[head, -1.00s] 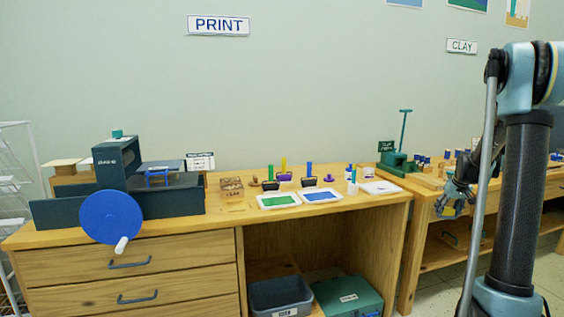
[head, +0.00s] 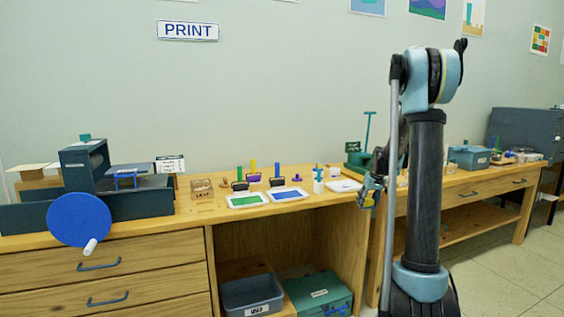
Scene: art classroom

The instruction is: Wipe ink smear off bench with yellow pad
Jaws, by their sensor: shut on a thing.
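My gripper (head: 370,194) hangs by the right end of the wooden print bench (head: 130,236), in front of the gap toward the bench on the right. It is small and partly hidden by my own arm. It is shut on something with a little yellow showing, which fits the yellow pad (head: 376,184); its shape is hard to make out. It appears apart from the bench top. I cannot make out an ink smear on the bench.
A press with a blue wheel (head: 79,220) fills the bench's left end. A green ink tray (head: 247,200), a blue ink tray (head: 288,194), several rollers, a white bottle (head: 318,183) and a white tray (head: 344,186) stand to the right. A grey bin (head: 252,295) sits below.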

